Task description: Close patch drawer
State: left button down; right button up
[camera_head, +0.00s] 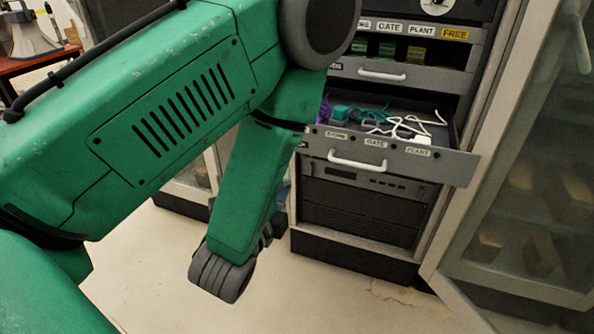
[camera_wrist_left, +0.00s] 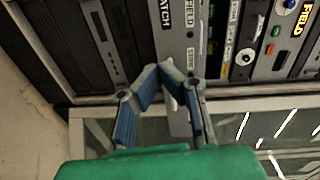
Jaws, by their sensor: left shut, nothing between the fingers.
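The open drawer (camera_head: 455,163) sticks out of the rack in the head view, with a pale bar handle and labels such as GATE and PLANT on its front. White and teal cables (camera_head: 400,125) lie inside it. Its left end is hidden behind my green left arm. My left gripper (camera_wrist_left: 168,76) shows in the wrist view with its fingers brought together and empty, near a grey panel (camera_wrist_left: 181,45) labelled FIELD beside a PATCH label. I cannot tell whether the fingers touch that panel. In the head view my arm mostly hides the gripper. My right gripper is not seen.
Above the drawer is a shelf row with a handle (camera_head: 381,75) and several labels, one yellow reading FREE. Dark rack units (camera_head: 360,208) sit below. A glass-fronted door (camera_head: 520,215) stands at the right. The pale floor (camera_head: 330,295) in front is clear.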

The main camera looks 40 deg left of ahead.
pick_arm(q)
jog(key=r, duration=0.1)
jog(key=b, duration=0.8)
send_near(309, 142)
jog(key=shift+m+t, duration=0.4)
jog(key=x, duration=0.2)
jog(key=b+x, duration=0.1)
jog(key=x, duration=0.5)
jog(key=shift+s+a+f+b, duration=0.1)
jog(key=shift+a+f+b, duration=0.05)
jog(key=shift+f+b, duration=0.25)
jog(key=shift+r, duration=0.1)
